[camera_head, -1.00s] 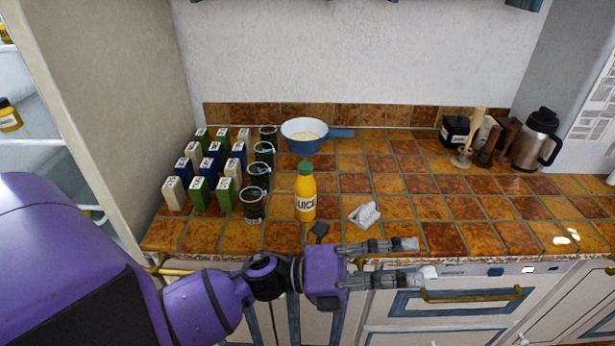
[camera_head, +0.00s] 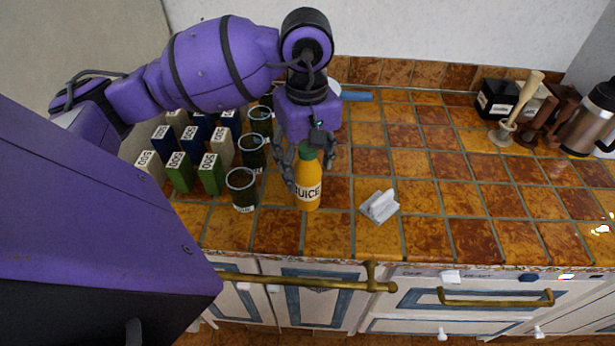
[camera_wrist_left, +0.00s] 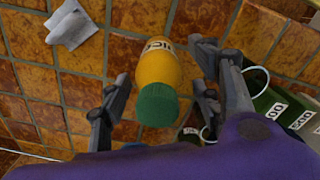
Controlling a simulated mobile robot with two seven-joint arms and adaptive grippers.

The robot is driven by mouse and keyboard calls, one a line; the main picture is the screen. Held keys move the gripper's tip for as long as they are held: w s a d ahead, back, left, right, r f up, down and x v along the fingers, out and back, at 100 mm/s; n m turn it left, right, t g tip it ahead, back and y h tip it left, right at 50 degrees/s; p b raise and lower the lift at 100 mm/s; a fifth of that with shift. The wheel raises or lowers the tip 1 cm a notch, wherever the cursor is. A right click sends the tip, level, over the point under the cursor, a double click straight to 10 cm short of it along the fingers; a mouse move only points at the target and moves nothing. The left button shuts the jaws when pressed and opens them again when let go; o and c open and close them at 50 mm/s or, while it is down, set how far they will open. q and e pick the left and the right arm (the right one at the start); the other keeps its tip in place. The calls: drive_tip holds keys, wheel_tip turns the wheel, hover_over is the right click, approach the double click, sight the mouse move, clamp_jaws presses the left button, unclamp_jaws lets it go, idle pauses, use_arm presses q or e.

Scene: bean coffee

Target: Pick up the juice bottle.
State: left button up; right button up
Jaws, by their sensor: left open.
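The juice bottle (camera_head: 308,193) is yellow-orange with a green cap and a white label. It stands upright on the tiled counter. My left gripper (camera_head: 308,172) is open and points down, with its fingers on either side of the bottle's upper part. In the left wrist view the bottle (camera_wrist_left: 158,75) lies between the open fingers (camera_wrist_left: 160,98), with its green cap toward the palm. A gap shows between the fingers and the bottle there. My right gripper is not in view.
Dark jars (camera_head: 242,187) and several cartons (camera_head: 180,172) stand close left of the bottle. A crumpled white cloth (camera_head: 379,206) lies to its right. A steel jug (camera_head: 590,122) stands far right. The middle of the counter (camera_head: 450,190) is clear.

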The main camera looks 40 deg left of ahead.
sight(310, 177)
use_arm(q)
drive_tip(key=f, duration=0.4)
drive_tip(key=shift+w+d+f+p, duration=0.1)
drive_tip(key=shift+w+f+p, duration=0.1)
drive_tip(key=shift+w+p, duration=0.1)
drive_tip(key=shift+c, duration=0.4)
clamp_jaws()
